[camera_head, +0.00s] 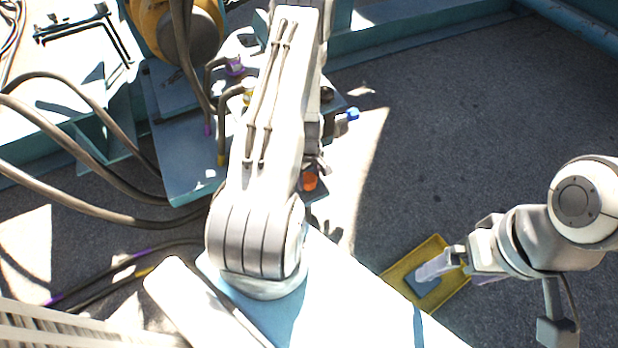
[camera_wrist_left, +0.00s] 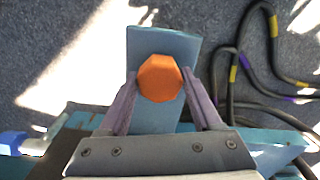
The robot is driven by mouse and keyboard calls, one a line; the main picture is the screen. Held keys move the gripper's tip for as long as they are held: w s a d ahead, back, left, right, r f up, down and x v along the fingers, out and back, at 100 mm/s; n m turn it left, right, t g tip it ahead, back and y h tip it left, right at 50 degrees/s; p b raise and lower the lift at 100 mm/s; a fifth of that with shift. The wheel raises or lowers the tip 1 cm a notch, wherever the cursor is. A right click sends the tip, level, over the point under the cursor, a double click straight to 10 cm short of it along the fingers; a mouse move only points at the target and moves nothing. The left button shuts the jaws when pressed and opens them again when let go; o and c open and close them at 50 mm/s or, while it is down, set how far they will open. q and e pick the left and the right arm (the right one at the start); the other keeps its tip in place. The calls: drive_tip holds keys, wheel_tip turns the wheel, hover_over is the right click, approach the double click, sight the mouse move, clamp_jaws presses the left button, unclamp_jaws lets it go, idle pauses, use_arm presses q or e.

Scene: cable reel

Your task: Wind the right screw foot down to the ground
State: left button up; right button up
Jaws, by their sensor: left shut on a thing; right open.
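The orange faceted head (camera_head: 310,182), apparently the top of the right screw foot, shows just below my left arm's end in the head view. In the left wrist view the orange head (camera_wrist_left: 160,78) sits over a blue bracket plate (camera_wrist_left: 160,42). My left gripper (camera_wrist_left: 160,84) has one finger on each side of the head and is shut on it. In the head view my left arm mostly hides this gripper. The foot's lower end and its distance from the ground are hidden.
Dark hoses (camera_head: 110,200) with coloured bands loop at the left. Purple and yellow hose couplings (camera_head: 235,66) stand beside my left arm. A blue-tipped fitting (camera_head: 348,115) sticks out right of it. A yellow reel (camera_head: 160,25) is at the top. Dark ground (camera_head: 440,130) is clear at the right.

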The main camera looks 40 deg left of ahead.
sight(308, 178)
use_arm(q)
drive_tip(key=shift+s+m, duration=0.15)
drive_tip(key=shift+m, duration=0.45)
drive_tip(key=o, duration=1.4)
drive_tip(key=shift+c, duration=0.2)
drive_tip(key=shift+r, duration=0.15)
drive_tip(key=shift+r+p, duration=0.6)
drive_tip(key=shift+p, duration=0.15)
wheel_tip(308, 178, up, 9)
drive_tip(key=p, duration=0.9)
